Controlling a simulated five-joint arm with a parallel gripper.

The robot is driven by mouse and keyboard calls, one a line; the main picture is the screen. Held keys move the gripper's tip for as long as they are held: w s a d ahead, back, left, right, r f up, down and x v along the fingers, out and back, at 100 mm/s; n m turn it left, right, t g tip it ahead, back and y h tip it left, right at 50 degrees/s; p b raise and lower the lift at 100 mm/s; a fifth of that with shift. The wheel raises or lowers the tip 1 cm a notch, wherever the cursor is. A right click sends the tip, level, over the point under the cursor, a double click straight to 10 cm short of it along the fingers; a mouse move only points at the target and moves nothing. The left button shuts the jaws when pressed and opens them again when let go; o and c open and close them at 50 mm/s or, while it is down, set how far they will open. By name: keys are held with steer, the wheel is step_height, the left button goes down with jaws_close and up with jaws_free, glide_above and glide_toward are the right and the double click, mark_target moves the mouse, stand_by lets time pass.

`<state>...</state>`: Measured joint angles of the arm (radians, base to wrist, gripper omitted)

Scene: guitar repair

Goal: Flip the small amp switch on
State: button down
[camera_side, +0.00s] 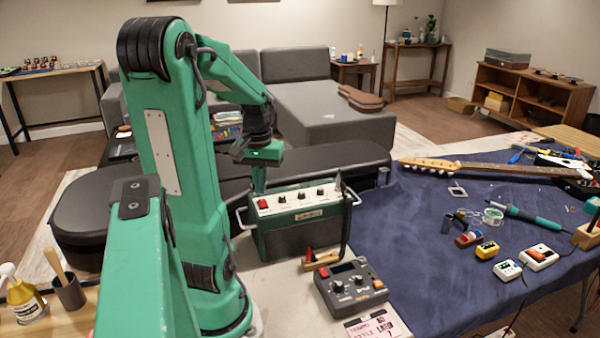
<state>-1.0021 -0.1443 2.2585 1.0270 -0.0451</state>
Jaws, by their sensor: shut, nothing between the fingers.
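The small amp (300,234) is a dark green box with a pale top panel, several black knobs and silver side handles. It stands upright on the pale bench, just right of my arm. Its red switch (264,204) sits at the left end of the panel. My gripper (259,189) is shut and empty, pointing down just above the red switch. I cannot tell whether its tips touch the switch, nor which way the switch is set.
A grey pedal-like box (350,287) with knobs stands in front of the amp, with a small wooden piece (320,261) beside it. To the right, a blue cloth (420,225) holds a guitar neck (490,168), a soldering iron (535,217) and several small boxes.

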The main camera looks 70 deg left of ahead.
steer(key=shift+f, duration=1)
stand_by(0.8)
steer(key=shift+r, duration=0.2)
step_height(320, 180, up, 7)
steer(key=shift+f, duration=0.15)
stand_by(0.9)
steer(key=shift+w, duration=0.1)
steer(key=w+d+m+t, duration=0.2)
steer(key=d+m, duration=0.2)
steer(key=d, duration=0.4)
steer(key=w+d+r+m+t, duration=0.1)
steer(key=d+m, duration=0.3)
steer(key=d, duration=0.4)
steer(key=w+d+r+m+t, duration=0.1)
steer(key=w+d+m+t, duration=0.1)
steer(key=d, duration=0.6)
steer(key=shift+w+m+t, duration=0.3)
steer(key=shift+w+m, duration=0.6)
steer(key=shift+m, duration=0.1)
